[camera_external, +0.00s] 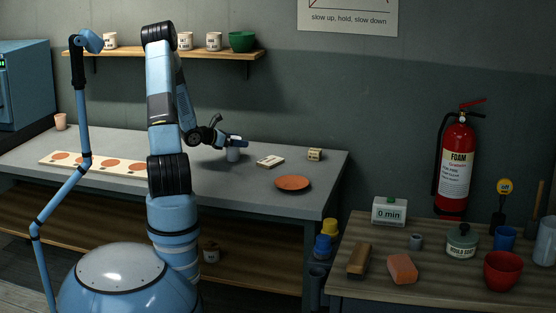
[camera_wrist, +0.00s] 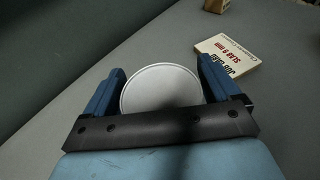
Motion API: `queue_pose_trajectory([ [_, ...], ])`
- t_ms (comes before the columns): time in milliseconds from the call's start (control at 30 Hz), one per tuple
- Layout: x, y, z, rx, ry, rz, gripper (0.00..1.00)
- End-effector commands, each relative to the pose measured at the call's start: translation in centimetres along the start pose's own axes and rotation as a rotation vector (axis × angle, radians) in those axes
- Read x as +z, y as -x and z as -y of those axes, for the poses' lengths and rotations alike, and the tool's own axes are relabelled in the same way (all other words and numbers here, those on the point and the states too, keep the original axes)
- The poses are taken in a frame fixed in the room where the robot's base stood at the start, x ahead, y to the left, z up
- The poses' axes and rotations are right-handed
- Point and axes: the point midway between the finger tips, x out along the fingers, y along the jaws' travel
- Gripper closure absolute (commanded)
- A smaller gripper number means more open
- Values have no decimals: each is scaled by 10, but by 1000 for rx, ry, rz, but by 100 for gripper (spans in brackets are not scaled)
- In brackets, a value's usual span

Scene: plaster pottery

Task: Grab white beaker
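The palm bar hides the near part of the beaker.
A lettered card block (camera_external: 270,161) and a small wooden block (camera_external: 315,154) lie right of the beaker. An orange plate (camera_external: 292,184) is nearer the front edge. A board with orange discs (camera_external: 53,163) lies to the left. A shelf (camera_external: 165,54) with cups hangs above.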

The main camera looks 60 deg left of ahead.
Motion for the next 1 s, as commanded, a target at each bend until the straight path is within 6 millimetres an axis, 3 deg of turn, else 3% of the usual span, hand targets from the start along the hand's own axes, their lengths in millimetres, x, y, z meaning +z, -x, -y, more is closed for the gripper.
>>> queue_pose_trajectory([
  [433, 0, 0, 0, 0, 0, 0, 54],
  [767, 3, 1, 0, 0, -1, 0, 55],
  [1000, 27, 8, 0, 1, -4, 1, 55],
])
